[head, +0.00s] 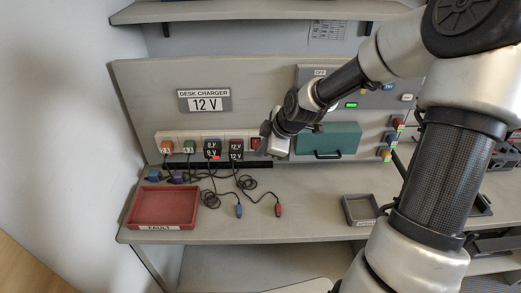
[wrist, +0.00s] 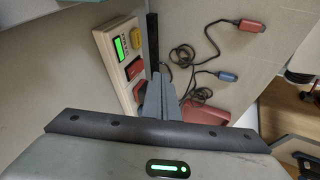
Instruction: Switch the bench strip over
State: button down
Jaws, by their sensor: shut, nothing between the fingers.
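The cream bench strip (head: 222,135) runs along the back of the bench, with orange, green and dark plugs standing in it. Two dark plugs carry voltage labels, one reading 12 V. A red part (head: 256,144) shows at its right end, partly behind my gripper (head: 265,141). In the wrist view the strip (wrist: 104,42) has a lit green display (wrist: 120,47), a red rocker (wrist: 134,68) and an orange-red part (wrist: 139,92). My gripper (wrist: 157,84) is shut and empty, close to the strip's right end; I cannot tell whether it touches.
A "DESK CHARGER 12 V" sign (head: 204,101) hangs above. A red FAULT tray (head: 143,207) is at left, a small grey tray (head: 349,209) at right. Leads ending in blue (head: 239,211) and red (head: 278,210) connectors lie on the bench. A teal box (head: 330,138) stands right of my gripper.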

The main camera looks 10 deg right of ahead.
aim_at(254, 147)
jog(key=shift+w+d+f, duration=0.1)
jog(key=shift+w+f, duration=0.15)
jog(key=shift+w, duration=0.45)
jog(key=shift+w+d+f, duration=0.1)
jog(key=shift+w+f, duration=0.2)
jog(key=shift+w, duration=0.35)
jog(key=shift+w+d+f, duration=0.1)
jog(key=shift+w+f, duration=0.15)
jog(key=shift+w, duration=0.45)
jog(key=shift+w+f, duration=0.1)
jog(key=shift+w, duration=0.05)
jog(key=shift+r+p, duration=0.75)
jog(key=shift+r, duration=0.1)
